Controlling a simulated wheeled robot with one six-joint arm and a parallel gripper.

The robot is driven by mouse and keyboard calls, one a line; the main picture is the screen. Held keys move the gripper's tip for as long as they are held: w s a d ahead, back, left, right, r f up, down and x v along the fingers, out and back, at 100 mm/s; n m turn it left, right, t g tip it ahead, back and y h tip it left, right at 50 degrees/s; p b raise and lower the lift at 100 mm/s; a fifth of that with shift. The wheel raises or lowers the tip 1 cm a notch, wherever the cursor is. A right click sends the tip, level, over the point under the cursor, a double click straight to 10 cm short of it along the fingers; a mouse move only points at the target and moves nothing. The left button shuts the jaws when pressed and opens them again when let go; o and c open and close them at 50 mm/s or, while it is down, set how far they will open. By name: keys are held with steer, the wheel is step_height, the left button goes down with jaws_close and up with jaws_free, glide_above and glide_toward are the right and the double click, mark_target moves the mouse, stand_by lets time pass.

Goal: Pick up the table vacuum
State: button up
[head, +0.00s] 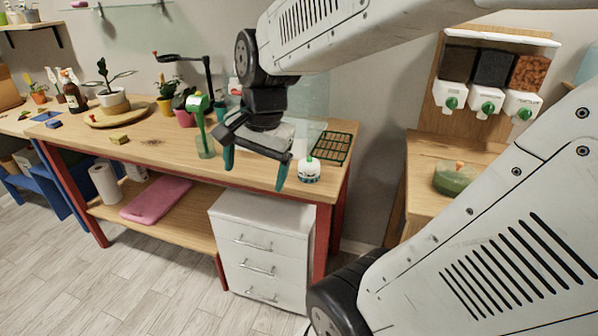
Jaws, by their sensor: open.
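A small rounded white device with a dark green band and a small tip on top, which looks like the table vacuum (309,171), stands on the wooden workbench (262,172) near its right front edge. My gripper (256,168) is open and empty, with its teal fingertips pointing down. In the picture it is just left of the white device, with the right fingertip closest to it. The gap in depth and height between them is hard to tell from this single view.
A green grid tray (332,148) lies behind the white device. A clear vessel with a green top (204,135) stands left of my gripper. Potted plants, bottles and a round wooden tray (90,119) are farther left. A white drawer unit (262,246) stands below the bench.

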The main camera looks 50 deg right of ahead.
steer(key=w+d+f+m, duration=0.3)
steer(key=w+d+m, duration=0.2)
steer(key=d+m, duration=0.45)
steer(key=m+t+h, duration=0.1)
steer(key=m+h, duration=0.1)
steer(key=m, duration=1.5)
glide_toward(311, 159)
steer(key=x, duration=0.3)
steer(key=a+x, duration=0.1)
steer(key=shift+s+d+f, duration=0.1)
steer(key=shift+s+f, duration=0.1)
steer(key=shift+f, duration=0.25)
steer(key=x, duration=0.7)
steer(key=shift+w+d+f, duration=0.2)
steer(key=shift+w+d, duration=0.25)
steer(key=shift+t, duration=0.3)
steer(key=shift+c, duration=0.4)
steer(key=c, duration=1.1)
steer(key=shift+r, duration=0.1)
